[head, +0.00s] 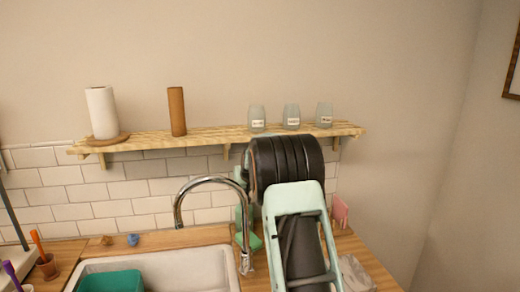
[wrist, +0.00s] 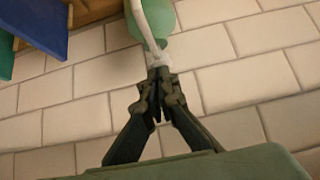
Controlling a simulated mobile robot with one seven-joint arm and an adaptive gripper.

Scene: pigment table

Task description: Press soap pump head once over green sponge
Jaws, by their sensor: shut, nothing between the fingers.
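In the head view, green shapes show beside my arm behind the sink: an upright green body (head: 239,216) that looks like the soap bottle, and a brighter green block (head: 255,242) at its foot that looks like the sponge. My arm hides much of both. In the wrist view, my gripper (wrist: 157,78) is shut and empty. Its fingertips are at the lower end of a thin white pump part (wrist: 146,30), in front of a rounded pale green body (wrist: 160,18). I cannot tell whether they touch. My fingers are hidden in the head view.
A chrome faucet (head: 183,203) arches over the white sink (head: 195,262), close to my arm. A wooden shelf (head: 220,134) with several glass jars and rolls runs above. A grey cloth (head: 357,275) lies right. A blue panel (wrist: 40,28) shows in the wrist view.

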